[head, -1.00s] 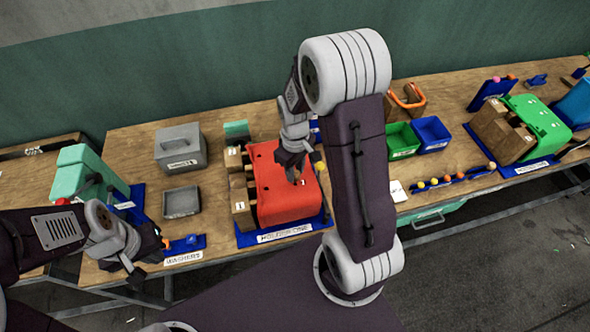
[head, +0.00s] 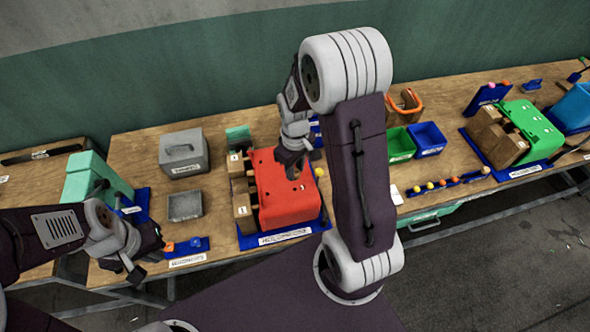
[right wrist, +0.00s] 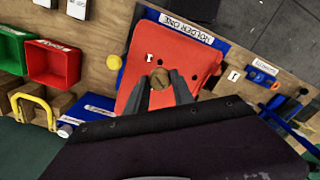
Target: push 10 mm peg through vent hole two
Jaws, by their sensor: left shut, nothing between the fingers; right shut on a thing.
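The red cover of Holder One (head: 290,200) sits on its blue base in the middle of the bench. It also shows in the right wrist view (right wrist: 195,58), with small dark holes and a white "1" tag. My right gripper (head: 293,172) is over this cover, and its fingers (right wrist: 160,92) are shut on a brown, round-ended thing (right wrist: 159,78), likely the peg. Its lower end is hidden, so I cannot tell whether it is in a hole. My left gripper (head: 135,276) is shut and empty at the bench's front left edge, by the blue washers tray (head: 187,247).
A grey lidded box (head: 183,155) and a grey open tray (head: 184,205) stand left of the holder. Green (head: 399,144) and blue (head: 428,139) bins stand to the right, behind a row of ball-topped pegs (head: 441,184). A green-topped holder (head: 533,125) stands further right.

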